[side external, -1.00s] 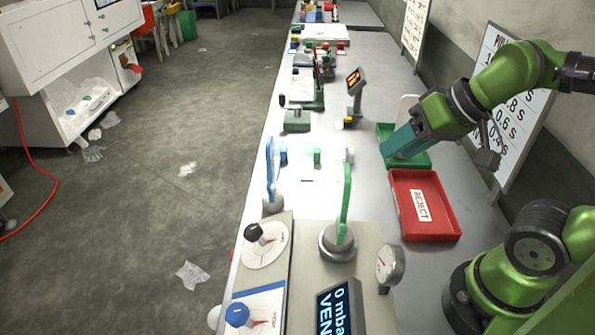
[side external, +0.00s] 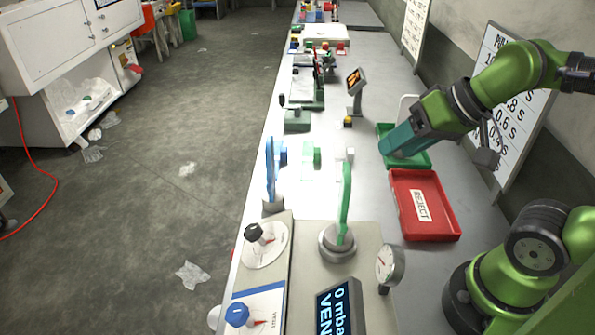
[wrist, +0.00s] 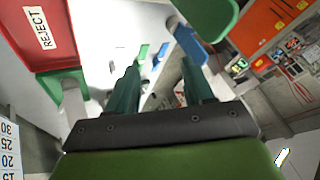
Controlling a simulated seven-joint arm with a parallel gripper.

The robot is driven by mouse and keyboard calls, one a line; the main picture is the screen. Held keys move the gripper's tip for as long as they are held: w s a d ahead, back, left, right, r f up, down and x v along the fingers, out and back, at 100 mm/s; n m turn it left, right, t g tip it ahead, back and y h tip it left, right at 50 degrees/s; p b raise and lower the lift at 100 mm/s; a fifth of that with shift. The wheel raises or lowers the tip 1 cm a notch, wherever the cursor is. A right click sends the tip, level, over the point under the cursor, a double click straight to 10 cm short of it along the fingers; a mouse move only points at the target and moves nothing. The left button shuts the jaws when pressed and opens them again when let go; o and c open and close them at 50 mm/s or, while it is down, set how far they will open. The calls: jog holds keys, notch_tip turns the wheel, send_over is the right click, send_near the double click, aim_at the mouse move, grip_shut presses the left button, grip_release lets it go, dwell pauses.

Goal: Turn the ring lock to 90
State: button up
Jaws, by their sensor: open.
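My gripper (side external: 388,147) hangs over the green tray at the right of the bench in the side view. In the wrist view its two teal fingers (wrist: 160,88) are apart with nothing between them. No part is clearly labelled as the ring lock. A black knob (side external: 254,231) sits on a round white dial with a red mark, front left. A green upright handle (side external: 345,195) stands on a round grey base (side external: 338,242), front middle. I cannot read a 90 mark on either. My gripper is well apart from both.
The red REJECT tray (side external: 445,225) and green tray (side external: 423,161) lie at right. A blue upright part (side external: 271,170), blue knob (side external: 237,314), gauge (side external: 390,264) and pressure display (side external: 338,309) stand on the bench. Bare bench lies between the trays and small blocks.

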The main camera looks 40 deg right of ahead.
jog(key=shift+o, duration=0.8)
jog(key=shift+w+a+r, duration=0.15)
jog(key=shift+w+r, duration=0.05)
jog(key=w+a+r+n+g, duration=0.3)
jog(key=w+n, duration=0.1)
jog(key=w, duration=0.1)
jog(key=n+g+h, duration=0.1)
jog(key=n+g, duration=0.4)
jog(key=n, duration=0.6)
send_over(248, 230)
jog(key=w+d, duration=0.1)
jog(key=w, duration=0.1)
notch_tip(248, 230, down, 4)
jog(key=f, duration=0.5)
jog(key=s+f, duration=0.1)
jog(key=f, duration=0.4)
jog(key=s+f, duration=0.1)
jog(key=f, duration=0.5)
jog(key=shift+a, duration=0.4)
jog(key=c, duration=1.1)
jog(key=shift+o, duration=0.2)
